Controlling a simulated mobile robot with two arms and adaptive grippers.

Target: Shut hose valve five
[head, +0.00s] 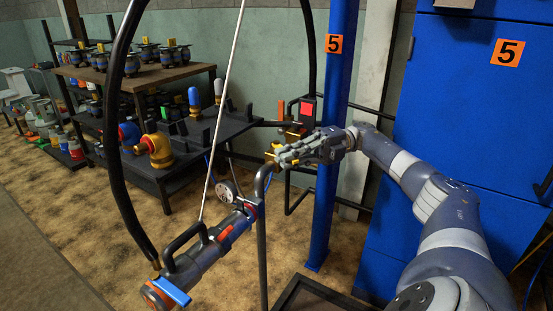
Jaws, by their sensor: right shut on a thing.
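A little yellow shows at the fingertips. How far the valve is turned cannot be told. My left gripper is not in view.
A blue cabinet (470,120) stands at right. Shelves (190,80) with several fittings stand at back left. Brown floor (110,225) is clear at left.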

